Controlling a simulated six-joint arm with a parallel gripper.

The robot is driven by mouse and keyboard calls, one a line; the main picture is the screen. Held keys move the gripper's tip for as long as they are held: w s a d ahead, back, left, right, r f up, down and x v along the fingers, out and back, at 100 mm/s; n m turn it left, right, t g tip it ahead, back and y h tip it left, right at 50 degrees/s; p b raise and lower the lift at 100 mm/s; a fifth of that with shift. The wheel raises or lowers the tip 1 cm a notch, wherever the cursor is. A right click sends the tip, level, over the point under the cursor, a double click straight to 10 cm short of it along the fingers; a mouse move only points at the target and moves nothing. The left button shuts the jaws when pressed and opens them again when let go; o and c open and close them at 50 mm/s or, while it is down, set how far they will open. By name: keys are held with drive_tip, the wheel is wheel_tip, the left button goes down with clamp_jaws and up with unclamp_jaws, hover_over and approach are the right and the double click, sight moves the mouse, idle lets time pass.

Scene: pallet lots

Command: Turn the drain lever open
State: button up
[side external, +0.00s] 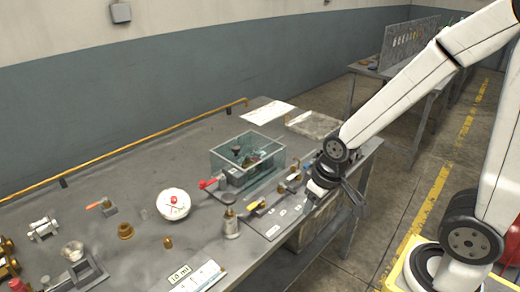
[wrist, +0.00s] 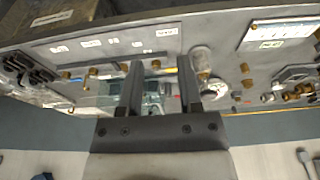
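A red-handled lever (side external: 210,184) sits on a grey fitting at the left front of a clear glass tank (side external: 246,155). A yellow-handled lever (side external: 257,207) stands on a grey panel in front of the tank. An orange-handled lever (side external: 97,205) is farther left. I cannot tell from labels which is the drain lever. My gripper (side external: 320,193) is over the table's front edge, right of the tank and apart from the levers. In the wrist view my gripper (wrist: 160,80) has its fingers spread with nothing held; the tank (wrist: 150,102) shows beyond and between them.
A metal cylinder (side external: 231,226) and a brass piece (side external: 167,243) stand near the front. A yellow rail (side external: 130,148) runs along the back. The table's back middle (side external: 170,160) is clear.

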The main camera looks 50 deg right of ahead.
drive_tip(key=shift+w+m, duration=0.4)
drive_tip(key=shift+w, duration=0.2)
drive_tip(key=m+g, duration=0.3)
drive_tip(key=m, duration=1.4)
hover_over(252, 206)
drive_tip(key=shift+f, duration=1.5)
drive_tip(key=shift+f, duration=0.1)
drive_tip(key=shift+f, duration=3.8)
clamp_jaws()
